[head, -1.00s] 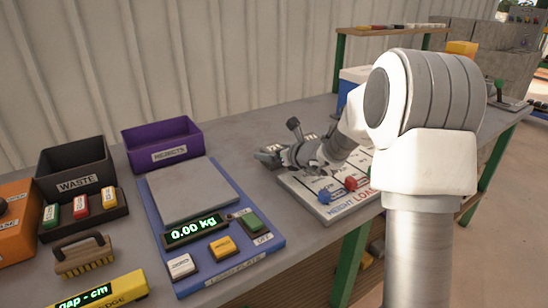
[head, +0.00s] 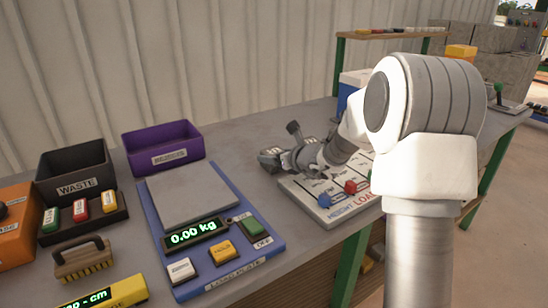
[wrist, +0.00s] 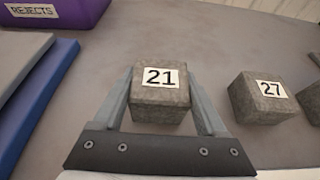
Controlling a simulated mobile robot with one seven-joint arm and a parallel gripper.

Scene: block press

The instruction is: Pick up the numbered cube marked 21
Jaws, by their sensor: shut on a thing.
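The grey cube marked 21 (wrist: 160,112) sits between the two fingers of my gripper (wrist: 162,100) in the wrist view. Its white label faces up toward the camera. The fingers are shut on its left and right sides. Whether the cube touches the table cannot be told. In the head view my gripper (head: 272,158) is low over the table, just behind the printed board; the cube there is too small and covered to read.
A grey cube marked 27 (wrist: 262,98) stands to the right, apart from the gripper, with part of another beyond it. The purple REJECTS bin (head: 162,147) and the blue-framed scale (head: 270,243), reading 0.00 kg, lie to the left. The printed board (head: 312,207) is in front.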

